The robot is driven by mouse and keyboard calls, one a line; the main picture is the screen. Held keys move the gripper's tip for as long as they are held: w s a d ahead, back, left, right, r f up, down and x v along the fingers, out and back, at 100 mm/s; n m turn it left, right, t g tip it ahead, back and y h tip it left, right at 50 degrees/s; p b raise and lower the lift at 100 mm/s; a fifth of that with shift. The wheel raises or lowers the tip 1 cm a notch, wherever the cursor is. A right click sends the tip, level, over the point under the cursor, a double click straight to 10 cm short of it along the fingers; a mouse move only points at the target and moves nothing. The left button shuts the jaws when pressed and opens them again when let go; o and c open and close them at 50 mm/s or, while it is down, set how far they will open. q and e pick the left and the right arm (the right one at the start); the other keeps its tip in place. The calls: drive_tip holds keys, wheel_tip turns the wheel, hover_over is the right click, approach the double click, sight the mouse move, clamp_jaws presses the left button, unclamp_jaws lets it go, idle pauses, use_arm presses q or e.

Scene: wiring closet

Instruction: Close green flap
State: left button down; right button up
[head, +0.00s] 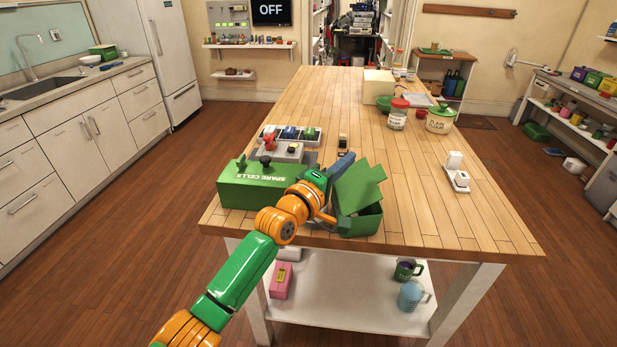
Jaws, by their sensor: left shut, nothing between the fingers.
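A small green box (364,224) stands near the front edge of the wooden table. Its green flap (359,189) is raised and tilted, so the box is open. My left gripper (343,162) is at the flap's left side, near its upper left edge. Its dark fingers are shut with nothing between them. I cannot tell whether they touch the flap. My left wrist hides part of the box's left side. My right gripper is not in view.
A green "SPARE CELLS" box (254,194) with a black knob stands left of my wrist. A grey tray (268,130) with small coloured items lies behind it. A white device (456,178) lies to the right.

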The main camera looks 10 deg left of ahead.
use_arm(q)
drive_tip(key=s+d+r+p, duration=0.2)
drive_tip(key=s+r+p, duration=0.3)
drive_tip(key=s+r, duration=0.4)
drive_tip(key=a+f+m+g+y, duration=0.1)
drive_tip(key=a+f+g+y, duration=0.1)
drive_tip(key=f, duration=1)
drive_tip(key=a+f+m+g+y, duration=0.1)
drive_tip(key=a+f+g+y, duration=0.15)
drive_tip(key=f, duration=0.95)
drive_tip(key=s+a+f+m+g+y, duration=0.1)
drive_tip(key=s+a+f, duration=0.25)
drive_tip(key=f, duration=0.45)
drive_tip(key=s+a+f+m+g+y, duration=0.15)
drive_tip(key=s+f, duration=0.25)
drive_tip(key=f, duration=0.4)
drive_tip(key=s+a+f+m+g+y, duration=0.1)
drive_tip(key=s+a+f+m+g, duration=0.35)
drive_tip(key=s+f, duration=0.8)
drive_tip(key=s+a+f+m+g, duration=0.1)
drive_tip(key=s+a+f, duration=0.1)
drive_tip(key=s, duration=0.5)
drive_tip(key=s+a+f+m+g+y, duration=0.1)
drive_tip(key=s+a, duration=0.3)
drive_tip(key=s, duration=0.4)
drive_tip(key=s+a+f+m+g, duration=0.1)
drive_tip(key=s+a+f, duration=0.2)
drive_tip(key=s, duration=0.5)
drive_tip(key=shift+f+m+y, duration=0.3)
drive_tip(key=shift+f+y, duration=0.1)
